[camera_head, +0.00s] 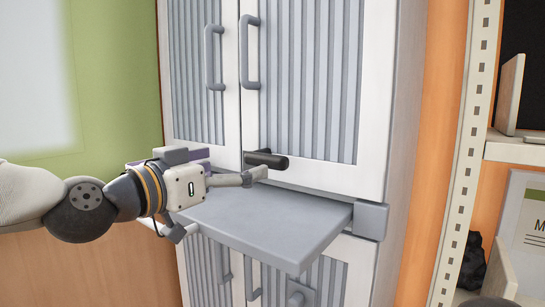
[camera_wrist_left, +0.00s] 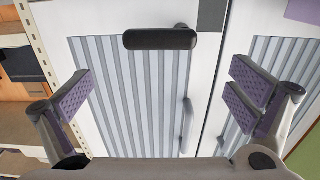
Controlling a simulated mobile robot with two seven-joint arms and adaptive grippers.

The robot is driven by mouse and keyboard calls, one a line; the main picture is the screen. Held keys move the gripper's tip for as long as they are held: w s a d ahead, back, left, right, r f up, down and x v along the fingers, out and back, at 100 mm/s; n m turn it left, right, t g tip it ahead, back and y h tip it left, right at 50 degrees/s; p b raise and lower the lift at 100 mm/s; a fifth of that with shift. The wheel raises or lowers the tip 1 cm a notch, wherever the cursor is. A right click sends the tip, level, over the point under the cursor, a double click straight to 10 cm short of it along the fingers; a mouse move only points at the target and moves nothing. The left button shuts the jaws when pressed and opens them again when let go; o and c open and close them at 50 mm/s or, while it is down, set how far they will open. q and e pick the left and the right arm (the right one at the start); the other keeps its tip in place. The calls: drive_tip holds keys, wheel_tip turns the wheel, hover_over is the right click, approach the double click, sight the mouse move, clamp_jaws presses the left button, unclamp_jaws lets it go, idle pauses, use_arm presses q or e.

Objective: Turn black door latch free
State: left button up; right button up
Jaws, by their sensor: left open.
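The black door latch (camera_head: 266,159) is a dark bar lying across the lower left of the right upper cabinet door (camera_head: 384,100). In the left wrist view the latch (camera_wrist_left: 160,39) lies across the top middle, beyond the purple finger pads. My left gripper (camera_head: 250,178) is in front of the cabinet, above the grey shelf, with one finger overlapping the latch's lower edge; I cannot tell if they touch. In the left wrist view my left gripper (camera_wrist_left: 160,95) is open, its fingers wide apart with nothing between them.
A grey fold-out shelf (camera_head: 270,225) juts out just below the latch and gripper. Grey door handles (camera_head: 249,52) stand above. A purple object shows partly behind my gripper. A perforated post (camera_head: 467,150) and open shelving (camera_head: 515,150) stand at the right.

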sight(261, 159)
use_arm(q)
drive_tip(key=x, duration=0.6)
drive_tip(key=b+x, duration=0.1)
drive_tip(key=x, duration=0.2)
drive_tip(key=shift+f, duration=0.25)
drive_tip(key=shift+w+d+r, duration=0.1)
drive_tip(key=shift+w+d, duration=0.1)
drive_tip(key=shift+w, duration=0.1)
drive_tip(key=shift+c, duration=0.2)
drive_tip(key=c, duration=1.8)
drive_tip(key=shift+c, duration=0.2)
